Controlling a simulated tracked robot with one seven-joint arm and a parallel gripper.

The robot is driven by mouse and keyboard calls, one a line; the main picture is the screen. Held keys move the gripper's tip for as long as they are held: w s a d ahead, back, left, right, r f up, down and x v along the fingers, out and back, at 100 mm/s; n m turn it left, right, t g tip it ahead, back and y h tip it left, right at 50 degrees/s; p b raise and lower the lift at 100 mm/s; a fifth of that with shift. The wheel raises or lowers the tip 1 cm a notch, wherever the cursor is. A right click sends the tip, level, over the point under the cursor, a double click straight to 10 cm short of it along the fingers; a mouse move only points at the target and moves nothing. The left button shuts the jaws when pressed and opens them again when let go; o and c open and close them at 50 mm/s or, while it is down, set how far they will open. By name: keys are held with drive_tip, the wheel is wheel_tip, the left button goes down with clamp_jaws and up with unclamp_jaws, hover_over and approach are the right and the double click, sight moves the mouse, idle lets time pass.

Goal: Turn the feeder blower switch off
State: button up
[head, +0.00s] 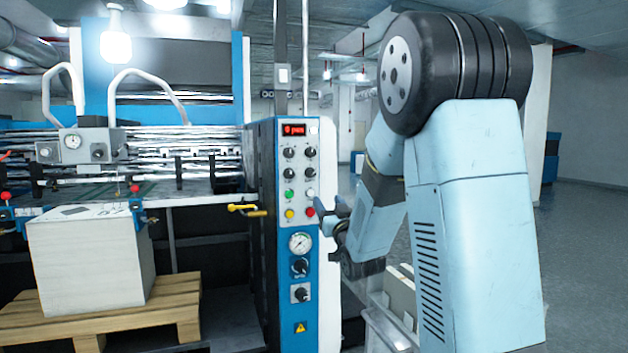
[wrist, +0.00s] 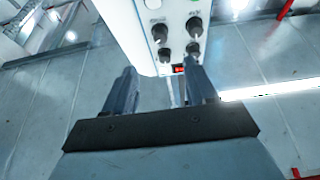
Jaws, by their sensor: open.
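The machine's control panel (head: 296,220) is a blue and white column in the middle of the head view. It carries a red display (head: 293,129), several black rotary knobs (head: 289,153), coloured push buttons and a round gauge (head: 300,242). Two more knobs sit below the gauge, the upper one (head: 300,267) on blue. The labels are too small to read, so I cannot tell which is the feeder blower switch. My gripper (head: 330,217) is just right of the panel, near the red button. In the wrist view my gripper (wrist: 165,78) is open and empty, with panel knobs (wrist: 164,54) beyond the fingers.
A yellow handle (head: 249,209) sticks out left of the panel. A paper stack (head: 90,262) stands on a wooden pallet (head: 110,315) at the left, under the feeder. Open grey floor (head: 590,260) lies at the right.

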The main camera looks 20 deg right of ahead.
sight(312, 176)
drive_tip(key=x, duration=1.3)
drive_tip(key=shift+w+r, duration=0.15)
drive_tip(key=shift+w, duration=0.2)
drive_tip(key=shift+c, duration=0.3)
clamp_jaws()
